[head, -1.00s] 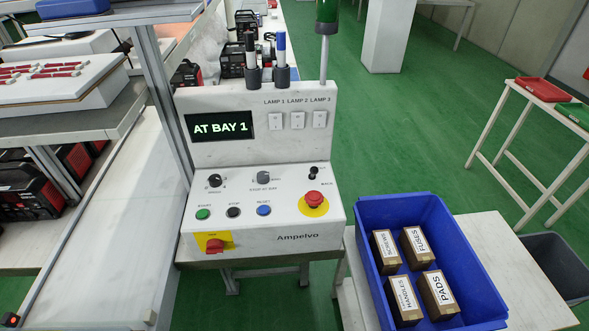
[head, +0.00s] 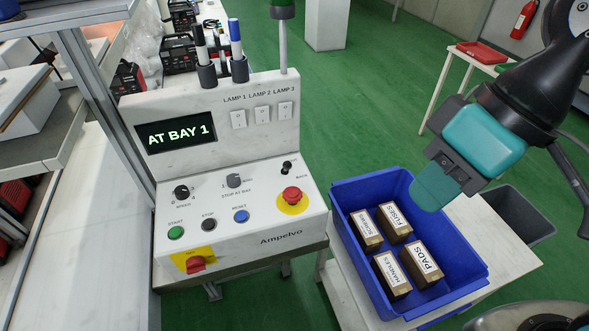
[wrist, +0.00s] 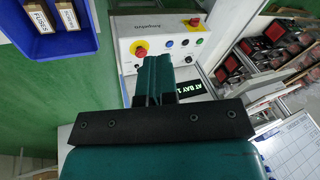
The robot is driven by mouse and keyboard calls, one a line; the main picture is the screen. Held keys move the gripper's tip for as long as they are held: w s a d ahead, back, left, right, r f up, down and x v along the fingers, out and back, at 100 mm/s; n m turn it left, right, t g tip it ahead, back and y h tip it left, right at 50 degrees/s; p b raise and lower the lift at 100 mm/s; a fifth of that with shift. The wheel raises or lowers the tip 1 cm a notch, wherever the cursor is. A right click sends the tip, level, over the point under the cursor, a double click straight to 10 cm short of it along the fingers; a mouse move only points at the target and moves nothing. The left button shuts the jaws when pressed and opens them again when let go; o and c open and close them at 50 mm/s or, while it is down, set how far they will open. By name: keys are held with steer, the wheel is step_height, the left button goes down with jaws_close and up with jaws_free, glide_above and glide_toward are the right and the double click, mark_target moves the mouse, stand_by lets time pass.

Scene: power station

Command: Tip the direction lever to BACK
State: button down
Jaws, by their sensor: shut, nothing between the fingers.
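The direction lever (head: 287,167) is a small black-knobbed toggle at the upper right of the white control panel's sloping face (head: 225,215). The BACK label stands just below and right of it. The lever's exact tilt is too small to tell. My gripper (head: 433,190), with teal fingers, is up and to the right of the panel, over the back right of the blue bin, well apart from the lever. In the wrist view the fingers (wrist: 153,75) are together with nothing between them and point toward the panel. The lever cannot be made out there.
A red emergency stop (head: 291,195) on a yellow disc sits just below the lever. A STOP AT BAY knob (head: 234,181) is to its left. The display (head: 175,132) reads AT BAY 1. A blue bin (head: 342,222) with several boxes stands right of the panel.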

steer(key=shift+f, duration=0.1)
steer(key=m+t+y+b, duration=0.8)
steer(key=m+t+b, duration=0.2)
steer(key=m+b, duration=1.3)
glide_toward(286, 168)
steer(key=d+f+m+p, duration=0.1)
steer(key=d+m+p, duration=0.1)
steer(key=d, duration=0.2)
steer(key=shift+s+d, duration=0.1)
steer(key=p+x, duration=0.2)
steer(key=x, duration=0.8)
steer(key=shift+s+p, duration=0.1)
steer(key=shift+p, duration=0.25)
